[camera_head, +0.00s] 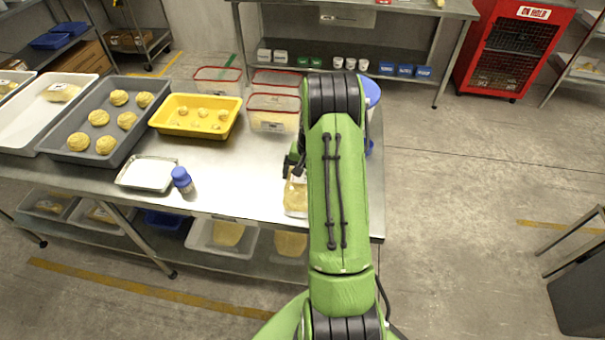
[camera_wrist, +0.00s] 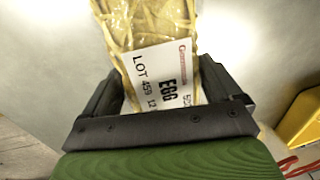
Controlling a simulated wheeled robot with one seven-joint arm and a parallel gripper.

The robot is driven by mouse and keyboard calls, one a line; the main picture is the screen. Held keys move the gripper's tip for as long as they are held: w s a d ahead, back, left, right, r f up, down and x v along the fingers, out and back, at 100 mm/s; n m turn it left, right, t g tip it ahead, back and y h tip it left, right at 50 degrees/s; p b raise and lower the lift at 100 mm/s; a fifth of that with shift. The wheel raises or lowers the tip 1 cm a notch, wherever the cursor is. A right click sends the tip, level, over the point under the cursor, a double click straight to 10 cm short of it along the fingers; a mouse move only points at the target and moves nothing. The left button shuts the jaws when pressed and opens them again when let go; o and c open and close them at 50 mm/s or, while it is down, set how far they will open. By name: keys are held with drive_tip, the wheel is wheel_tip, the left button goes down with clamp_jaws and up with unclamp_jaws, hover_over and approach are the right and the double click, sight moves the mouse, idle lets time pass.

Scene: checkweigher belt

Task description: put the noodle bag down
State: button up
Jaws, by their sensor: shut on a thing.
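The noodle bag (camera_wrist: 155,30) is a clear bag of yellow noodles with a white label reading EGG and LOT 459. In the wrist view it sits between the two fingers of my gripper (camera_wrist: 165,98), which is shut on it. In the head view the bag (camera_head: 296,197) shows at the left of my green arm, over or on the front right part of the steel table (camera_head: 245,185). My arm hides part of the bag and most of the gripper there. I cannot tell whether the bag touches the table.
A yellow tray (camera_head: 188,130) and a grey tray (camera_head: 133,138) hold dough-like pieces. A white-filled metal tray (camera_head: 148,174) and a blue-capped bottle (camera_head: 183,183) stand left of the bag. Clear red-rimmed containers (camera_head: 272,122) stand behind. Bare steel lies between bottle and bag.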

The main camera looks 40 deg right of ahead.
drive_tip(key=o, duration=1.2)
wheel_tip(320, 180, up, 14)
drive_tip(key=s+p, duration=0.1)
drive_tip(key=p, duration=0.2)
drive_tip(key=s+a+r+n+t+h, duration=0.1)
drive_tip(key=a+r+n, duration=0.2)
drive_tip(key=a+r, duration=0.65)
drive_tip(key=s+a+r+n+t, duration=0.1)
drive_tip(key=s+a+r, duration=0.15)
drive_tip(key=a, duration=0.25)
drive_tip(key=s+a+r+n, duration=0.2)
drive_tip(key=s+a, duration=0.1)
drive_tip(key=a, duration=0.1)
drive_tip(key=s+a+n+t, duration=0.1)
drive_tip(key=s+a+n, duration=0.1)
drive_tip(key=s+a, duration=0.2)
drive_tip(key=s+a+n+t, duration=0.1)
drive_tip(key=s+a+n, duration=0.1)
drive_tip(key=s, duration=0.6)
drive_tip(key=shift+s+a+r, duration=0.15)
drive_tip(key=shift+s+a, duration=0.2)
drive_tip(key=shift+a, duration=0.55)
